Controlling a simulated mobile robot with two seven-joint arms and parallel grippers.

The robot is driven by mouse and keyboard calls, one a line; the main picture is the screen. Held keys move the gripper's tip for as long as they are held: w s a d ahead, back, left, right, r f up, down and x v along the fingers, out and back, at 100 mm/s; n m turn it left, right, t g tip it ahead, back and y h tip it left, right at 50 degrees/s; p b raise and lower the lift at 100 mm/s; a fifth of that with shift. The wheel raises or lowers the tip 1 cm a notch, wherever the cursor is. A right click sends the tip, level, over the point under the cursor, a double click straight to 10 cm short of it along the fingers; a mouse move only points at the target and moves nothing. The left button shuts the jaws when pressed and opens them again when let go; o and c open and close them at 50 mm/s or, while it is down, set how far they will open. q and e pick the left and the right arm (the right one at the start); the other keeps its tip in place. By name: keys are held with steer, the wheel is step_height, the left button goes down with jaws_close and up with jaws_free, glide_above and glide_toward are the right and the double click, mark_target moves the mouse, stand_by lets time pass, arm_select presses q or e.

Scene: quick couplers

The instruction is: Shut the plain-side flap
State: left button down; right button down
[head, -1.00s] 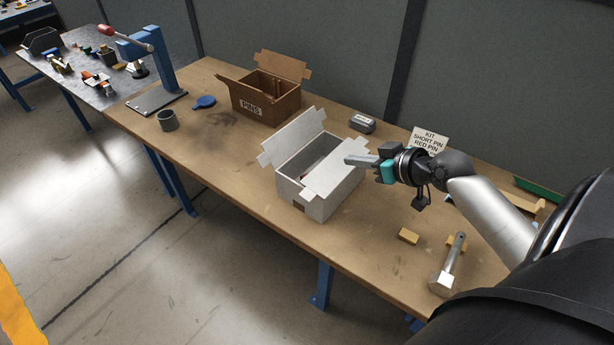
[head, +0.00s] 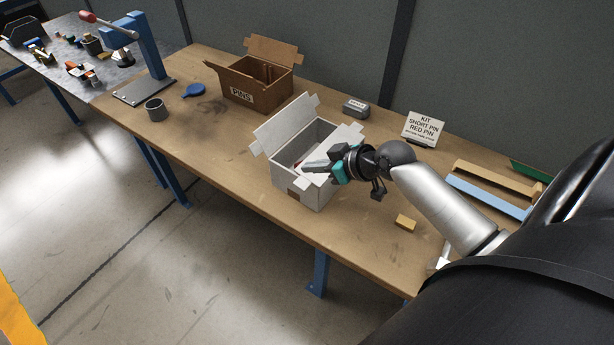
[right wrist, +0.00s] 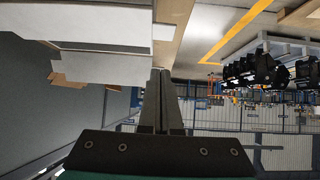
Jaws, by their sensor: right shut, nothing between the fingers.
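A white open box (head: 311,193) stands on the workbench with its inside partly visible. One wide flap (head: 284,124) stands up and leans outward on its far left side. On the right side another white flap (head: 346,135) shows with end tabs, partly covered by my arm; its exact angle is hard to tell. My right gripper (head: 306,168) is shut and empty, its tips over the box's near right part. Whether they touch the flap is unclear. In the right wrist view the shut fingers (right wrist: 160,75) point at white panels (right wrist: 105,68). My left gripper is out of view.
A brown PINS box (head: 240,95) with raised flaps stands behind left.

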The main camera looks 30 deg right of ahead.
mark_target(301, 182)
steer(key=f, duration=0.1)
steer(key=w+f, duration=0.1)
steer(key=f, duration=0.1)
steer(key=shift+w+a+f, duration=0.2)
steer(key=shift+w+a, duration=0.05)
steer(key=shift+f, duration=0.75)
steer(key=shift+w+f+g+p, duration=0.15)
steer(key=shift+w+g+p, duration=0.05)
steer(key=shift+g+p, duration=0.1)
steer(key=shift+f, duration=0.2)
steer(key=shift+a+f, duration=0.1)
steer(key=shift+f, duration=0.2)
